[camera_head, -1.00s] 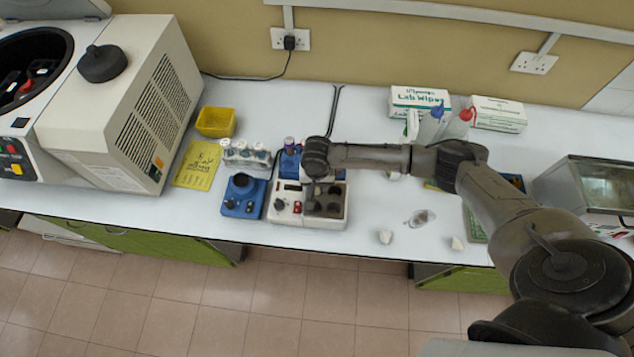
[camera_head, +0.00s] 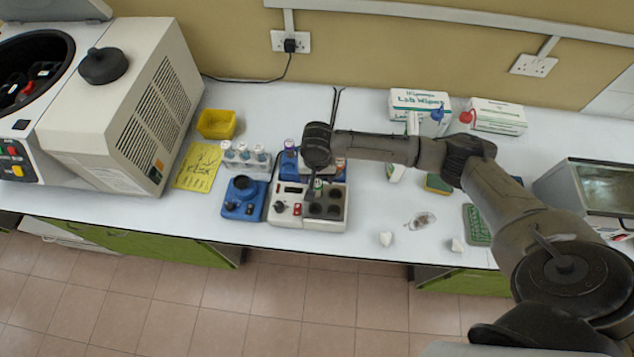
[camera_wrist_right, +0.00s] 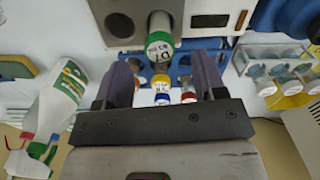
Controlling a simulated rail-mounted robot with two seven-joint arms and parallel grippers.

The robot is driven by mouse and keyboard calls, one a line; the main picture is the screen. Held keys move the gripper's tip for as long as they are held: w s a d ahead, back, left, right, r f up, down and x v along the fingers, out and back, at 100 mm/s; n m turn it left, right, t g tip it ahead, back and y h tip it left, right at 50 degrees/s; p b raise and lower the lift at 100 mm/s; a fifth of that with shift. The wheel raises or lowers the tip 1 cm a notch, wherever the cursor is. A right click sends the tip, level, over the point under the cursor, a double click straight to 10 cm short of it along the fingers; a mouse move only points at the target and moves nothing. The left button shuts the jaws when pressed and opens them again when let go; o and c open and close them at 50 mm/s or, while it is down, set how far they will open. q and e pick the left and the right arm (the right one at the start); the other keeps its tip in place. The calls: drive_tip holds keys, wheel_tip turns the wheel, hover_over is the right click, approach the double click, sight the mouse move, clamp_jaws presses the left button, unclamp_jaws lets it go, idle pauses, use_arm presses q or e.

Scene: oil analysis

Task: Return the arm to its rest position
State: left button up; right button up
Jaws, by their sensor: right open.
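My right arm reaches in from the right, and its dark wrist (camera_head: 317,146) is above the back of the white heater block (camera_head: 298,222). In the right wrist view my right gripper (camera_wrist_right: 162,76) is open, with its two fingers apart and nothing held between them. A green-capped vial (camera_wrist_right: 159,46) stands in a hole of the block, just beyond the fingertips and apart from them. It also shows in the head view (camera_head: 317,187), just below the wrist. The fingers are hidden in the head view. My left gripper is not in view.
Vials with yellow (camera_wrist_right: 160,82), blue and red caps show behind the fingers. A blue device (camera_head: 242,197) and a rack of white-capped vials (camera_head: 244,157) stand left of the block.

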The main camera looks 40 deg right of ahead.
wheel_tip(320, 180, up, 6)
drive_tip(key=shift+f, duration=0.1)
drive_tip(key=shift+r, duration=0.9)
